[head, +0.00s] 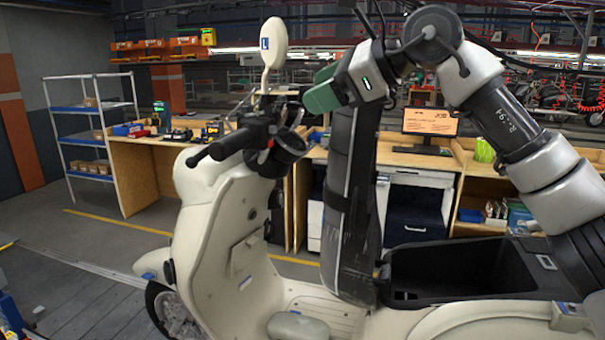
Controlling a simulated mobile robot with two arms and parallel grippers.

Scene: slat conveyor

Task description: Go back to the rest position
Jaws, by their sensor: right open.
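A cream scooter (225,225) stands across the front of the head view. Its dark seat (345,200) is tipped up almost upright, and the storage well (460,270) behind it is open and looks dark inside. My right arm comes in from the right, arches over the well and bends down toward the top of the seat. My right gripper (319,86), with green fingers, points left beside the seat's upper end. It is open, and I see nothing held in it. I cannot tell whether it touches the seat. My left gripper is not in view.
Behind are a wooden workbench (150,150), a monitor (430,121) and a blue-shelved rack (85,140). Floor is free left of the scooter.

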